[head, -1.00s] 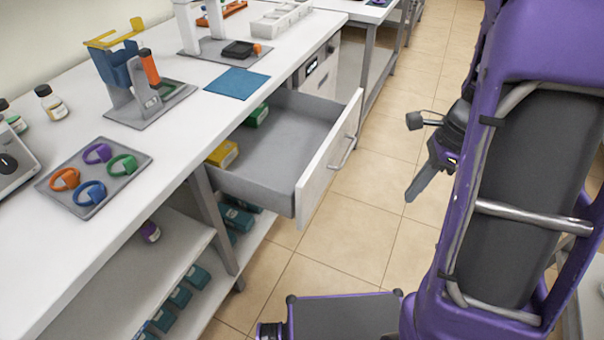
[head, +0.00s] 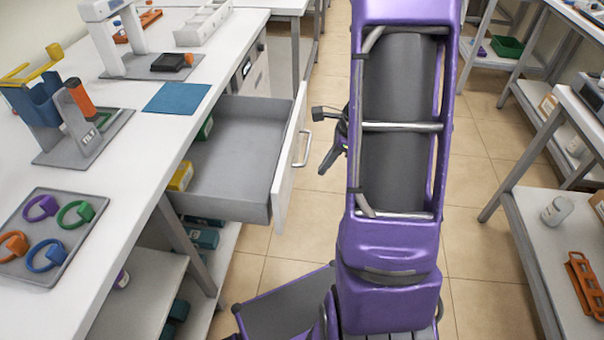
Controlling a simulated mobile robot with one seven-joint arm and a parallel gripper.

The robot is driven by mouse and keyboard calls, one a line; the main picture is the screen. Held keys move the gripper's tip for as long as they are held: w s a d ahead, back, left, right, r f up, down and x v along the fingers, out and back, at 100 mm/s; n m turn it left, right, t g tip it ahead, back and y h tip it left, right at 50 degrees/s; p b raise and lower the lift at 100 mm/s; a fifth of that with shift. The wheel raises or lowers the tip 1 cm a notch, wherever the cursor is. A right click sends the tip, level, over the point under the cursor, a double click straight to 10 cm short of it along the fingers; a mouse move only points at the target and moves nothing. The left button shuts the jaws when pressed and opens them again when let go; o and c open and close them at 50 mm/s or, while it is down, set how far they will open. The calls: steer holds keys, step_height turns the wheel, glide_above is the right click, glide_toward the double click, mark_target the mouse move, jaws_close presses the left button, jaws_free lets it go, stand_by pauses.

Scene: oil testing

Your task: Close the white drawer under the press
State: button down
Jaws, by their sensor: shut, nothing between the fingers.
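The white drawer (head: 284,178) stands pulled out from under the left bench. Its grey tray shows, with a yellow box (head: 181,176) and a green box (head: 205,129) inside at the bench side. A metal bar handle (head: 304,148) is on its white front, which faces right. The white press (head: 119,38) stands on the bench above and behind the drawer. My gripper (head: 326,168) is shut and empty, in the aisle just right of the drawer front and near the handle. It looks apart from the handle. My purple arm hides part of the gripper.
The white bench (head: 120,185) bears a blue mat (head: 177,98), a tilted stand (head: 82,130) and a tray of coloured rings (head: 60,215). Shelves with bottles and an orange rack (head: 584,283) line the right. The tiled aisle (head: 484,200) between is free.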

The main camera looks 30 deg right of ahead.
steer(key=w+a+f+b, duration=0.2)
steer(key=w+a+f, duration=0.2)
steer(key=a+f, duration=0.2)
steer(key=shift+f, duration=1.25)
steer(key=shift+a, duration=0.1)
